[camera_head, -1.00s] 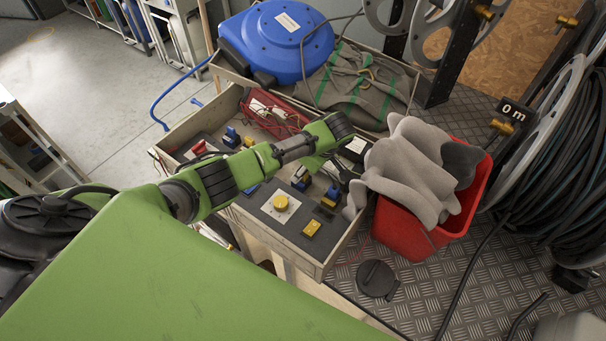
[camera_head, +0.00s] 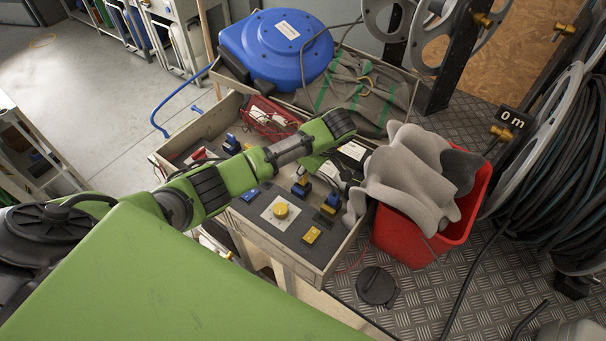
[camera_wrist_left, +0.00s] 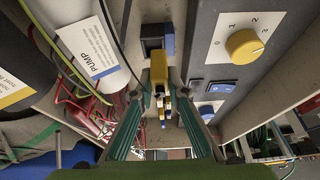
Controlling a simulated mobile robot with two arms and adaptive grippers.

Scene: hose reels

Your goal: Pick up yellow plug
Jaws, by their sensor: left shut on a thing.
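The yellow plug (camera_wrist_left: 160,69) shows in the left wrist view with metal prongs at its near end. It lies between the two teal fingers of my left gripper (camera_wrist_left: 162,98), which is shut on it. A dark socket block with a blue part (camera_wrist_left: 157,38) is just beyond the plug. My right gripper is not in view.
A yellow knob (camera_wrist_left: 244,49) and blue switch (camera_wrist_left: 220,87) are right of the plug. A white PUMP cylinder (camera_wrist_left: 95,45) is left. Grey cloth (camera_head: 408,175) fills a red bin (camera_head: 455,220) beside the tray (camera_head: 318,268). A blue reel (camera_head: 277,45) stands behind.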

